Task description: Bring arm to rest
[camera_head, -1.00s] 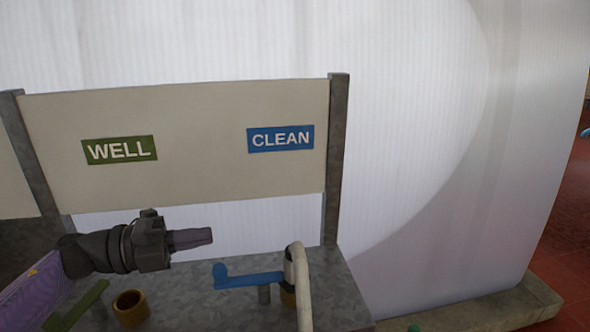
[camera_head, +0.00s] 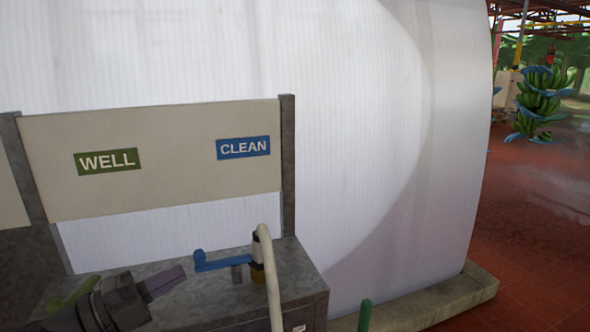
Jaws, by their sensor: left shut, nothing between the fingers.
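My left gripper (camera_head: 165,283) is at the lower left of the head view, dark grey with purple fingers. The fingers are shut with nothing between them. It is above the front left part of the grey metal bench (camera_head: 290,272), to the left of and nearer than the blue lever (camera_head: 222,262), apart from it. My right gripper is not in the view.
A board (camera_head: 170,190) carries a green WELL sign (camera_head: 107,161) and a blue CLEAN sign (camera_head: 243,147). A pale hose (camera_head: 271,275) bends down beside the blue lever. A green lever (camera_head: 75,293) is partly hidden by my arm. Red floor (camera_head: 540,220) is open at the right, with hanging bananas (camera_head: 540,100).

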